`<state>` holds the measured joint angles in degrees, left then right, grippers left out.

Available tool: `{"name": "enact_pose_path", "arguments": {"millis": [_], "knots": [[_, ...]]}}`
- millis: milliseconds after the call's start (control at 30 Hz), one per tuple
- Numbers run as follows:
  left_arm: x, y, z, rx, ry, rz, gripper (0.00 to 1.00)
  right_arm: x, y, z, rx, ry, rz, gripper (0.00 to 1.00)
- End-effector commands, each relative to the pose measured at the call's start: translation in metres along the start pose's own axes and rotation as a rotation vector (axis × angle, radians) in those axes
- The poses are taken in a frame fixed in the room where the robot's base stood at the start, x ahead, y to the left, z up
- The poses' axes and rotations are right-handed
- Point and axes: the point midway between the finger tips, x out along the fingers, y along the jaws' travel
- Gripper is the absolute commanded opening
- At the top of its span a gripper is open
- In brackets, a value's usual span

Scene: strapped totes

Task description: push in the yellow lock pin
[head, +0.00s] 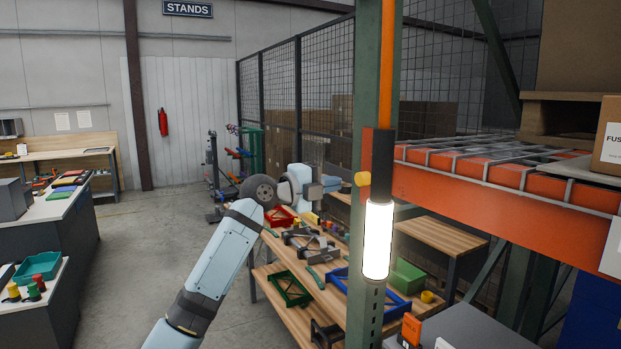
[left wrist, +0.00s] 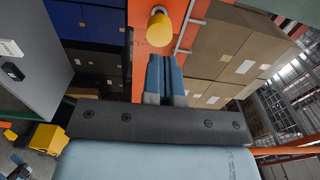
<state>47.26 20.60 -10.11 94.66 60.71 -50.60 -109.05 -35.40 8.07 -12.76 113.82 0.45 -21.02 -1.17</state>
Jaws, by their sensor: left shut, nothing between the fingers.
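The yellow lock pin (head: 362,179) sticks out to the left from the orange end plate of the rack beam, beside the green upright. In the left wrist view the yellow pin (left wrist: 159,28) shows its round head just beyond my fingertips. My left gripper (head: 334,183) is just left of the pin, with a small gap in the head view. Its two blue fingers (left wrist: 164,60) are closed together, empty, and point towards the pin. Whether they touch it I cannot tell. My right gripper is in neither view.
The orange rack beam (head: 460,192) runs right from the green upright (head: 363,315). A lit white lamp (head: 378,240) hangs in front of the upright, just below the pin. A wooden workbench (head: 308,300) with parts stands below my left arm. Open floor lies to the left.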

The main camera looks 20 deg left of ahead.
Motion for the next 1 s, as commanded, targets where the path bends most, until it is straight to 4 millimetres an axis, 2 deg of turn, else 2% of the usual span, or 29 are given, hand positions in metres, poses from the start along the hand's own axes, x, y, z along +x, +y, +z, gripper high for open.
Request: {"name": "enact_pose_path", "arguments": {"millis": [100,300,767,1000], "knots": [[0.023,-0.004,-0.001,-0.005,0.001,0.000,0.00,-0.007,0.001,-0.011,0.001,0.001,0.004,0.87],[0.045,-0.002,0.000,-0.003,0.000,0.000,0.00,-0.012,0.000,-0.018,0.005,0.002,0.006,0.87],[0.051,0.001,0.000,-0.001,-0.001,0.000,0.00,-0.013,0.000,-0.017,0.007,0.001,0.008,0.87],[0.082,0.004,0.000,0.000,0.001,-0.001,0.00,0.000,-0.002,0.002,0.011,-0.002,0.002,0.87]]}}
